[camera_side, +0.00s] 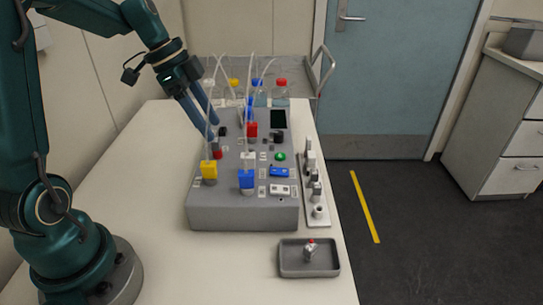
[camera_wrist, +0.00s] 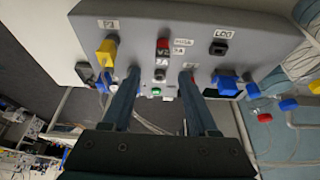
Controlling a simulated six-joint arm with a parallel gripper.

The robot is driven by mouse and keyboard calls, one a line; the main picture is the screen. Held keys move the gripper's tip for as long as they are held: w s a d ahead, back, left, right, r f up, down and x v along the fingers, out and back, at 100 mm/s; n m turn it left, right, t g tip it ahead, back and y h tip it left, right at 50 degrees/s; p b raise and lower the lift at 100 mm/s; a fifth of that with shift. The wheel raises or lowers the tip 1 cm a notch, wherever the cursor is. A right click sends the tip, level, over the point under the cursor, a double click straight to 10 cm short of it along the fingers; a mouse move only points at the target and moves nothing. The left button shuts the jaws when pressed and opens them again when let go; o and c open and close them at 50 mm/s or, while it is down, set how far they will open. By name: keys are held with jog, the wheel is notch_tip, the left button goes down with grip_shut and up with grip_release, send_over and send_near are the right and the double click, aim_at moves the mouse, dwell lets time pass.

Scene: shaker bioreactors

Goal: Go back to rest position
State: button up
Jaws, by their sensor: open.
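My gripper (camera_side: 212,132) is over the back left part of the grey bioreactor box (camera_side: 230,215) in the side view, pointing down and to the right. Its two long blue-grey fingers are spread apart. In the wrist view the gripper (camera_wrist: 159,74) shows its fingers reaching toward the box's labelled face (camera_wrist: 200,15), with nothing clearly held between them. A red and black part (camera_wrist: 163,46) and a small green button (camera_wrist: 156,91) show in the gap. I cannot tell whether the fingertips touch the box.
Yellow (camera_side: 209,169) and blue (camera_side: 246,179) connectors with thin tubes stand on the box. Capped bottles (camera_side: 281,92) are behind it. A white rack (camera_side: 316,195) stands to its right, and a grey tray (camera_side: 309,270) holds a small part in front. The table's left side is clear.

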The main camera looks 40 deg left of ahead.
jog(key=s+d+r+m+t+y, duration=0.1)
jog(key=s+d+r, duration=0.45)
jog(key=d, duration=0.45)
jog(key=s+f+n+t+y, duration=0.1)
jog(key=s+f+n+y, duration=0.1)
jog(key=s+n, duration=0.6)
jog(key=shift+d+f+n, duration=0.2)
jog(key=shift+f+n, duration=0.5)
jog(key=shift+n, duration=0.4)
